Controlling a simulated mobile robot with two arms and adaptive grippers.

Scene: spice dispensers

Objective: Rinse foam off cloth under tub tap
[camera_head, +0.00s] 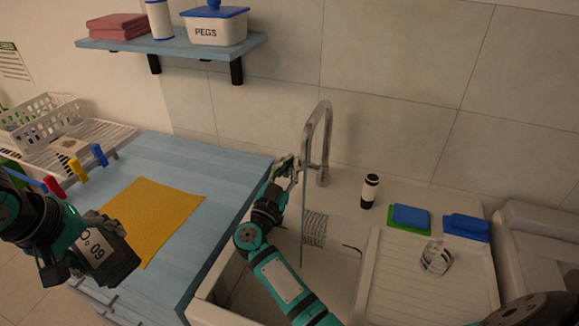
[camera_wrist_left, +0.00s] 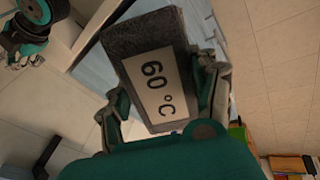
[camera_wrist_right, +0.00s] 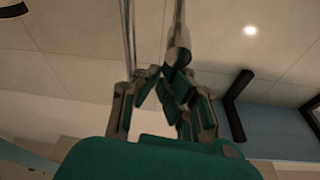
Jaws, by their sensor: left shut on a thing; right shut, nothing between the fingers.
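My left gripper (camera_wrist_left: 158,90) is shut on a dark grey slab-like cloth (camera_wrist_left: 145,35) with a white "60 °C" label. In the head view the cloth (camera_head: 118,268) is at the left, over the blue counter's left edge, away from the tub. I see no foam on its visible face. The chrome tap (camera_head: 328,125) arches over the white tub (camera_head: 335,268). A thin, straight bluish stream (camera_head: 303,220) runs from its spout into the tub. My right gripper (camera_head: 288,167) is shut and empty beside the tap; whether it touches the tap is unclear.
A yellow cloth (camera_head: 155,215) lies flat on the blue counter (camera_head: 215,170). Colored pegs (camera_head: 98,154) stand at the counter's left. A dark bottle (camera_head: 369,190), blue and green pads (camera_head: 410,217) and a glass (camera_head: 436,257) are right of the tap. A shelf (camera_head: 170,43) hangs above.

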